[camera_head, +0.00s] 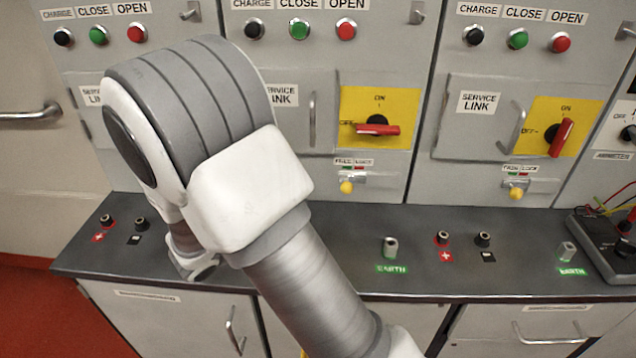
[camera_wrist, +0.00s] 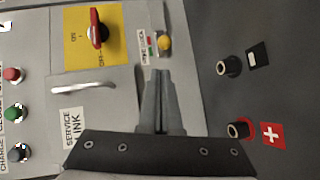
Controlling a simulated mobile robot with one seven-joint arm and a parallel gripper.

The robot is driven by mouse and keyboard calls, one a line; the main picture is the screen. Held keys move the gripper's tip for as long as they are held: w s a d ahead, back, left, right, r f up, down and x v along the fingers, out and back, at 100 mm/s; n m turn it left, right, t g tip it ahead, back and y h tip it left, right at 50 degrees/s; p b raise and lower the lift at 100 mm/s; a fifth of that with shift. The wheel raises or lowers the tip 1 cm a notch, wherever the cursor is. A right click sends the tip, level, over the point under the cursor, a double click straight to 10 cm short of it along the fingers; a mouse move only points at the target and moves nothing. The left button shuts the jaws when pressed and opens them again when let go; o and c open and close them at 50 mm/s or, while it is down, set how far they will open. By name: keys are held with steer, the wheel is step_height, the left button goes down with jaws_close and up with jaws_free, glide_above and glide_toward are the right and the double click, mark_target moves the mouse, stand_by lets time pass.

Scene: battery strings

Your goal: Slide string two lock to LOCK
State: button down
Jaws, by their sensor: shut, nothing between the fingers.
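In the head view, the middle panel's slide lock has a yellow knob (camera_head: 346,187) under a small FREE/LOCK label; the knob sits towards the left, FREE, side. The right panel has a like lock (camera_head: 516,192). Any lock on the left panel is hidden behind my arm. In the wrist view, my gripper (camera_wrist: 160,74) is shut and empty. Its tips point towards a panel with a yellow lock knob (camera_wrist: 165,43), which appears just beyond them and apart from them. My fingers are not visible in the head view.
The middle panel's red switch handle (camera_head: 378,129) is horizontal; the right one (camera_head: 561,138) is tilted. A dark bench (camera_head: 350,265) below carries sockets and an earth post (camera_head: 390,247). The wrist view shows a door handle (camera_wrist: 84,87) beside the fingers and a red-marked socket (camera_wrist: 238,129).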

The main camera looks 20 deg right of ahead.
mark_target(347, 185)
steer(key=shift+w+a+f+n+t, duration=0.4)
steer(key=shift+w+a+f+t, duration=0.4)
steer(key=shift+a, duration=0.2)
steer(key=x, duration=0.4)
steer(key=s+d+x, duration=0.1)
steer(key=x, duration=0.3)
steer(key=s+x, duration=0.1)
steer(key=x, duration=0.3)
steer(key=shift+w+d+f, duration=0.1)
steer(key=shift+d, duration=0.2)
steer(key=shift+d+f, duration=0.1)
steer(key=shift+d, duration=0.25)
